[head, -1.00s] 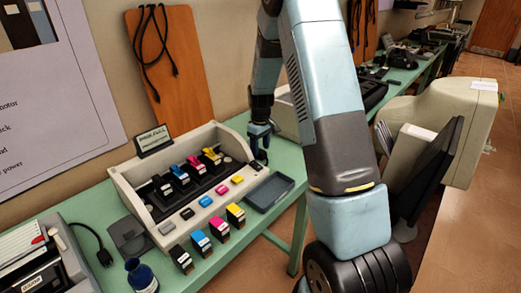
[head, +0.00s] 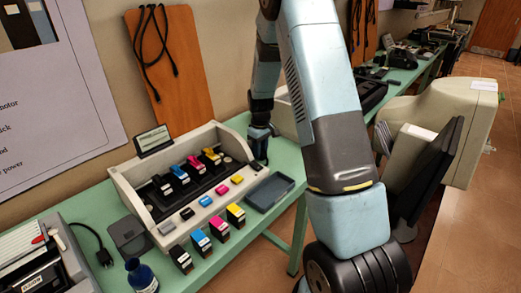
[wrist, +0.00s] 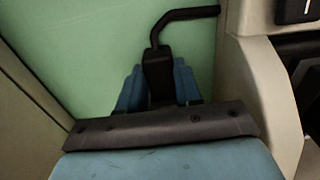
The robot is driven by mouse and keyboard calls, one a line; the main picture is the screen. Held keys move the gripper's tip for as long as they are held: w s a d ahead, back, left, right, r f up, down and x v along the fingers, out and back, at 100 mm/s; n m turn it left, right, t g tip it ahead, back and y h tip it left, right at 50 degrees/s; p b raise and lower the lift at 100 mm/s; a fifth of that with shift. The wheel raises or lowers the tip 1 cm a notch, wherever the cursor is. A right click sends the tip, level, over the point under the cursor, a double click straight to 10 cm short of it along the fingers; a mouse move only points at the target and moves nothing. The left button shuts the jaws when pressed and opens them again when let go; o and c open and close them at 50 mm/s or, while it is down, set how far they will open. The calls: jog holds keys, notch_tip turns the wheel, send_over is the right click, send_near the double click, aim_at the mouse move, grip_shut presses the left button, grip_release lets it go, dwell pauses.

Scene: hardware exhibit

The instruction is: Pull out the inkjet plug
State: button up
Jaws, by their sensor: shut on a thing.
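The inkjet printer (head: 124,188) is a cream open-topped unit on the green bench, with several coloured cartridges inside. My gripper (head: 259,150) is low beside the printer's right end, partly behind its wall in the head view. In the wrist view my gripper (wrist: 157,92) has its blue fingers on both sides of a black plug (wrist: 156,66), shut on it. A black cord (wrist: 186,14) bends from the plug's top towards the printer side at the right. Whether the plug sits in a socket is hidden.
Several cartridges (head: 200,243) stand in front of the printer. A dark tray (head: 269,192) lies to its right, near the gripper. A blue ink bottle (head: 141,276) and a loose black power cord (head: 97,245) are at the left. The wall is close behind.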

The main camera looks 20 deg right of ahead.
grip_shut()
jog(key=shift+s+d+f, duration=0.1)
jog(key=shift+s+d, duration=0.4)
jog(key=shift+s, duration=0.25)
jog(key=shift+s+d, duration=0.45)
jog(key=shift+s, duration=0.3)
jog(key=o, duration=0.9)
grip_release()
jog(key=shift+a, duration=0.1)
jog(key=shift+r, duration=6.9)
